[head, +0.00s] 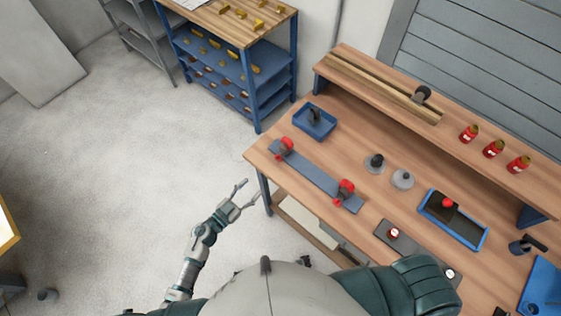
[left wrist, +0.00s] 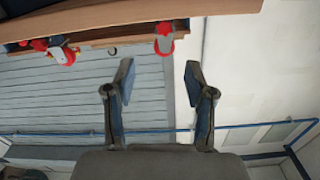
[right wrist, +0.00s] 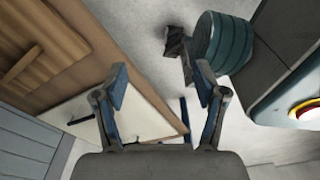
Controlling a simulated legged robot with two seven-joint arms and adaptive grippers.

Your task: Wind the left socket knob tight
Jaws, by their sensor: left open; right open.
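A long blue-grey plate (head: 315,176) on the wooden bench bears two red-knobbed sockets. The left socket knob (head: 286,142) is at its far left end and the other red knob (head: 346,185) at its right end. My left gripper (head: 250,193) is open and empty, off the bench's left edge and apart from both knobs. The left wrist view also shows it open (left wrist: 160,67), with a red knob (left wrist: 164,29) beyond the fingers. My right gripper (right wrist: 162,72) is open and empty in the right wrist view. I cannot make it out in the head view.
The bench (head: 335,143) also holds a blue tray (head: 300,124), grey round parts (head: 403,179), a blue-rimmed dark tray (head: 480,241) and several red bottles (head: 493,149) on a raised shelf. A blue shelf rack (head: 258,105) stands behind.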

